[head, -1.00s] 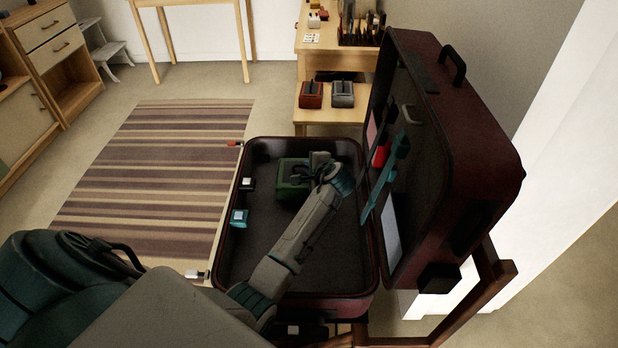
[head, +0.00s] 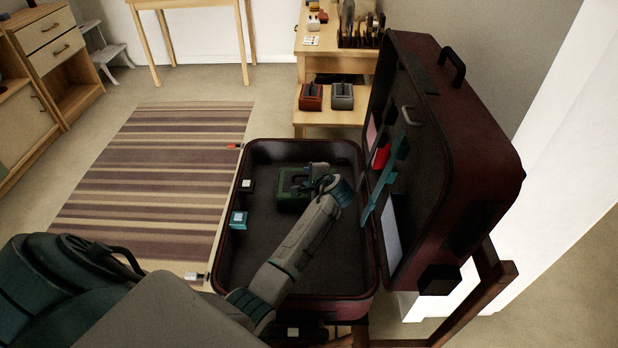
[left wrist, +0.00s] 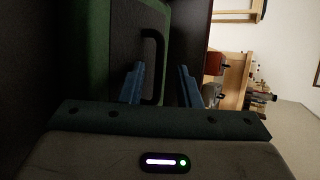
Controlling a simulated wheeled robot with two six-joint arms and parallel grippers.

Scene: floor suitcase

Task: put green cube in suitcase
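The dark red suitcase (head: 372,255) stands open, its lid raised on the right. The green cube (head: 292,192), a boxy green thing with a dark handle, lies inside the far part of the suitcase's base. My left arm reaches into the suitcase, and my left gripper (head: 318,170) is at the cube's right side, partly hidden by my wrist. In the left wrist view, the two blue-grey fingers of the left gripper (left wrist: 160,84) are apart. The dark handle of the green cube (left wrist: 96,45) shows between them; whether they touch it is unclear. My right gripper is not in view.
A small blue item (head: 238,219) and a small dark item with a white top sit at the suitcase's left wall. A striped rug (head: 150,180) lies to the left. A low wooden bench (head: 330,116) with a red and a grey item stands behind.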

